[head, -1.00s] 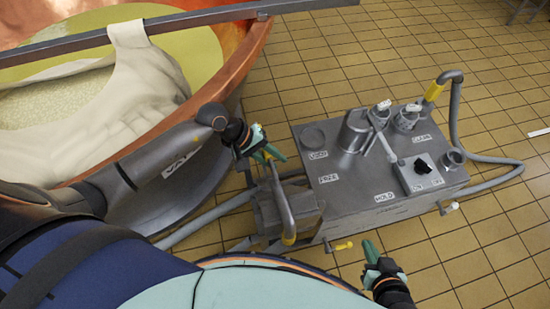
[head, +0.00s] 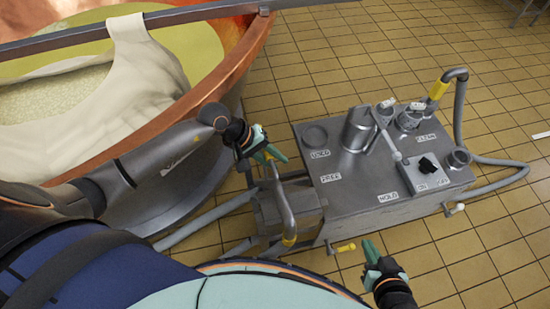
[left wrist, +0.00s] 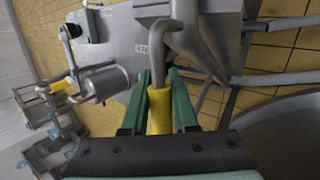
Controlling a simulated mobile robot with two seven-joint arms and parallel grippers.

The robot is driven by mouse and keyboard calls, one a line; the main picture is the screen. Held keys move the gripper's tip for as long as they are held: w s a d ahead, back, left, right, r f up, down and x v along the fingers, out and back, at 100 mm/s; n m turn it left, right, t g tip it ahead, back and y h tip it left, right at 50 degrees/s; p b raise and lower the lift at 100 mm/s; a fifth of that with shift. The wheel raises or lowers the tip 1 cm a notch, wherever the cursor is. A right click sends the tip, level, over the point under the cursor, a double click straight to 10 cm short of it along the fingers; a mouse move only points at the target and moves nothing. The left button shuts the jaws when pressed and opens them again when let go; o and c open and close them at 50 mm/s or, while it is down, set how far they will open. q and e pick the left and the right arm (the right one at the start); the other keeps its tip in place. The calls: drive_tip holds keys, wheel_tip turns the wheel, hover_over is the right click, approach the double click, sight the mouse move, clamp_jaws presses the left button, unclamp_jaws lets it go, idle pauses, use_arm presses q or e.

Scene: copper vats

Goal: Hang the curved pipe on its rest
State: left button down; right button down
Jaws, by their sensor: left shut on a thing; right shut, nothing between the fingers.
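The curved pipe (head: 282,205) is grey metal with a yellow grip and hangs down from my left gripper (head: 270,155), beside the left side of the metal machine. In the left wrist view, the left gripper (left wrist: 159,95) is shut on the yellow grip (left wrist: 160,112), and the bent metal end of the pipe (left wrist: 158,45) shows beyond the fingers. The pipe's lower end in the head view has a yellow band near a grey box. I cannot tell which part is its rest. My right gripper (head: 371,252) is shut and empty, low in front of the machine.
The machine (head: 350,185) has labels, a metal cylinder (head: 358,130), a lever and a black knob (head: 427,165). A copper vat (head: 215,95) stands left. Tiled floor is open at right.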

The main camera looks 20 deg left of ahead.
use_arm(q)
drive_tip(key=shift+f+b, duration=0.15)
drive_tip(key=shift+b, duration=0.35)
use_arm(e)
drive_tip(key=shift+s+f, duration=0.25)
drive_tip(key=shift+f, duration=0.4)
use_arm(q)
drive_tip(key=c, duration=0.6)
unclamp_jaws()
drive_tip(key=shift+f, duration=0.1)
drive_tip(key=shift+c, duration=0.2)
drive_tip(key=shift+o, duration=0.2)
drive_tip(key=shift+s+f, duration=0.15)
drive_tip(key=shift+f, duration=0.05)
drive_tip(key=p+v, duration=0.3)
drive_tip(key=v, duration=0.3)
drive_tip(key=shift+a+r, duration=0.1)
drive_tip(key=shift+r, duration=0.25)
drive_tip(key=p, duration=0.2)
approach(265, 155)
drive_tip(key=shift+d+f, duration=0.4)
drive_tip(key=shift+f, duration=0.2)
use_arm(e)
drive_tip(key=r, duration=0.1)
drive_tip(key=d+r, duration=0.2)
drive_tip(key=shift+s+r, duration=0.1)
drive_tip(key=shift+s, duration=0.25)
drive_tip(key=shift+a, duration=0.1)
